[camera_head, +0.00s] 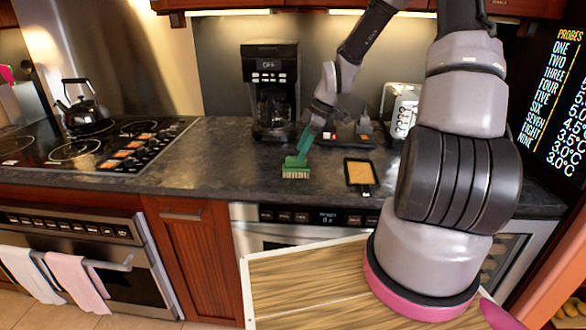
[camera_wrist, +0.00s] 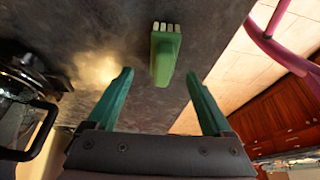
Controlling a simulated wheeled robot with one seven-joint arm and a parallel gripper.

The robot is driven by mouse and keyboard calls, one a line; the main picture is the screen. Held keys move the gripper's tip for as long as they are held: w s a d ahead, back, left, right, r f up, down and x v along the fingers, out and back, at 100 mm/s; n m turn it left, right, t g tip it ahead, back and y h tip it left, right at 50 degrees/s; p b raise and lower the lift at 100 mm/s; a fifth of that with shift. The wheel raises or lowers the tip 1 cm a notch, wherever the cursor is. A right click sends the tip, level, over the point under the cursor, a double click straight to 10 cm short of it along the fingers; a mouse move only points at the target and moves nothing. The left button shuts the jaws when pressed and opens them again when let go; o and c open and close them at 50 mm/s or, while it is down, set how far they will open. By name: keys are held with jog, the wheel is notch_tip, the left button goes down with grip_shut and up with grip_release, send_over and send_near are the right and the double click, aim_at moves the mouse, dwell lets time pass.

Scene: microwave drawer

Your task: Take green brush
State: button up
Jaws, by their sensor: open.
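The green brush (camera_head: 295,171) rests on the dark countertop, near its front edge in the head view, with pale bristles showing. In the wrist view the brush (camera_wrist: 165,52) has its bristle end away from me and its handle end towards the space between my fingers. My gripper (camera_head: 306,143) has green fingers and is just above and beside the brush in the head view. In the wrist view my gripper (camera_wrist: 160,76) is open and empty, with one finger on each side of the handle's line. I cannot tell whether a finger touches the brush.
A coffee maker (camera_head: 270,88) stands behind the brush. A black-rimmed tan tray (camera_head: 360,173) lies to its right, and a toaster (camera_head: 401,108) stands farther back. A stove (camera_head: 78,150) with a kettle (camera_head: 84,107) is at left. Bare counter lies left of the brush.

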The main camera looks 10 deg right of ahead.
aim_at(296, 166)
jog(key=shift+s+x, duration=0.15)
jog(key=shift+x, duration=1.35)
jog(key=shift+s+x, duration=0.15)
jog(key=shift+x, duration=1.4)
jog(key=shift+d, duration=0.2)
grip_shut()
notch_tip(296, 166, up, 10)
jog(key=shift+f, duration=0.1)
jog(key=c, duration=0.8)
grip_release()
jog(key=c, duration=0.5)
